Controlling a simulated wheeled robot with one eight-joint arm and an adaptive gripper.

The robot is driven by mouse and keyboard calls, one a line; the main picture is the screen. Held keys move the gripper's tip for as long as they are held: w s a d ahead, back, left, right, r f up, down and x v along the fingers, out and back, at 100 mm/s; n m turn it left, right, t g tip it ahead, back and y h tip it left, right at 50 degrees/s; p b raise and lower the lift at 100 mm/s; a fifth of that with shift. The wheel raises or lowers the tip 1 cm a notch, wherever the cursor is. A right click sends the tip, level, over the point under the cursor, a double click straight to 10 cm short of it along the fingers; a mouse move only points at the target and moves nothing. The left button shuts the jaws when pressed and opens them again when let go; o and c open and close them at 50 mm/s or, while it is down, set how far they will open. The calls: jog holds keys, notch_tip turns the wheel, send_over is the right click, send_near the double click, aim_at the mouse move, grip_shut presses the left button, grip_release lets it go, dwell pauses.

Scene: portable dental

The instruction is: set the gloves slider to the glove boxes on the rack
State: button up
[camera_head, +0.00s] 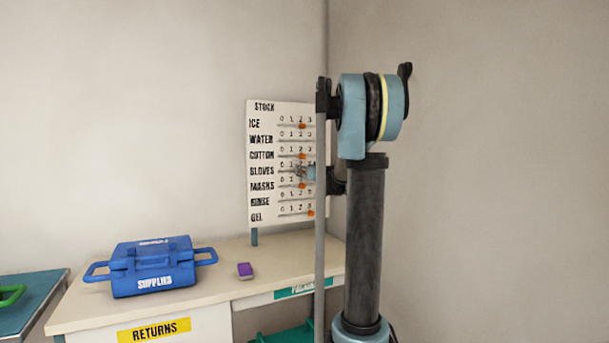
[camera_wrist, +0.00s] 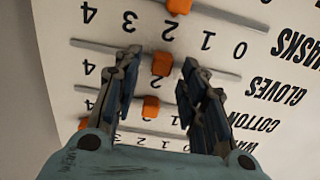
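The white stock board (camera_head: 287,110) stands at the back of the counter, with labelled rows and orange sliders. My gripper (camera_head: 301,171) is at its gloves row and hides that row's slider in the head view. In the wrist view, upside down, the gloves slider (camera_wrist: 162,64) sits on its slot around the middle numbers; its exact number is partly hidden. My gripper (camera_wrist: 160,68) is open, one finger on each side of this slider. I cannot tell if they touch it. The glove boxes and rack are not in view.
The masks slider (camera_wrist: 179,7) and cotton slider (camera_wrist: 151,106) lie close on neighbouring slots. On the counter (camera_head: 90,312) are a blue supplies case (camera_head: 152,268) and a small purple block (camera_head: 245,270). A blue-topped surface (camera_head: 35,295) stands at left.

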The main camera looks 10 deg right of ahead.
jog(key=shift+w+a, duration=0.2)
jog(key=shift+w, duration=0.3)
grip_shut()
